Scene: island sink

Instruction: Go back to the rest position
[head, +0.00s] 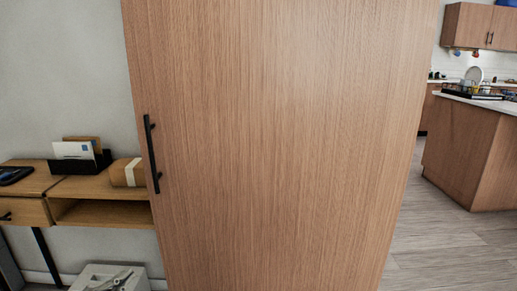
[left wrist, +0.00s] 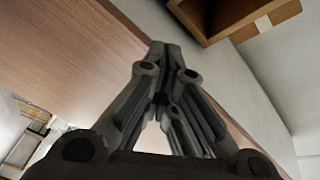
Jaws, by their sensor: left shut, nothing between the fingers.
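My left gripper (left wrist: 166,48) shows in the left wrist view, its dark fingers drawn together at the tips and holding nothing. Behind it is the wide wooden door panel (left wrist: 80,60). In the head view this wooden door (head: 280,140) stands upright and fills the middle, with a black bar handle (head: 152,153) near its left edge. No gripper can be made out in the head view. My right gripper shows in neither view.
Left of the door, a wooden desk (head: 95,188) carries a black letter holder (head: 83,160) and a brown parcel (head: 127,173). A pale crate (head: 110,277) sits below. At right, a kitchen island (head: 465,150) stands beyond bare floor (head: 445,245).

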